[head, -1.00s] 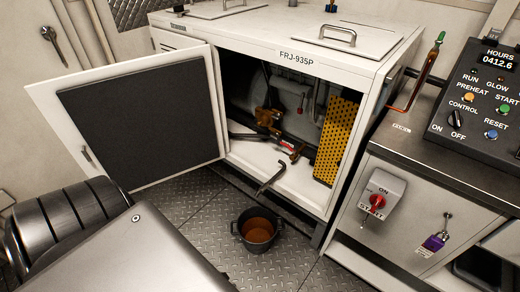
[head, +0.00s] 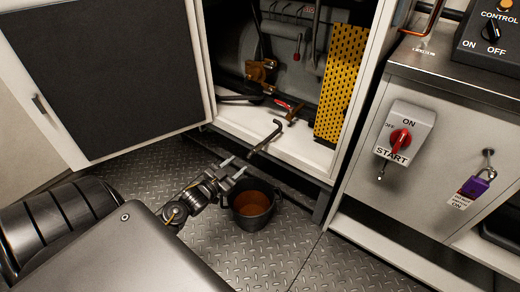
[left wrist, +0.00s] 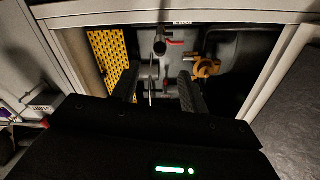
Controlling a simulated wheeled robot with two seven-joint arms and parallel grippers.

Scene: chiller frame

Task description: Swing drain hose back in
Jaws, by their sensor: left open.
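The drain hose (head: 263,140) is a dark, thin, bent pipe. It sticks out over the front edge of the open cabinet floor, above the bucket's far side. My left gripper (head: 231,167) is open and empty, low in front of the cabinet, left of the hose and apart from it. In the left wrist view the open fingers (left wrist: 158,88) point toward the cabinet interior. A dark rod shows between them there; I cannot tell if it is the hose. A brass-coloured valve (head: 261,71) sits inside. My right gripper is not in view.
A black bucket (head: 234,206) with brown liquid stands on the tread-plate floor below the hose. The cabinet door (head: 203,70) is swung open at left. A yellow perforated panel (head: 341,82) stands inside at right. A switch cabinet (head: 352,170) stands at right.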

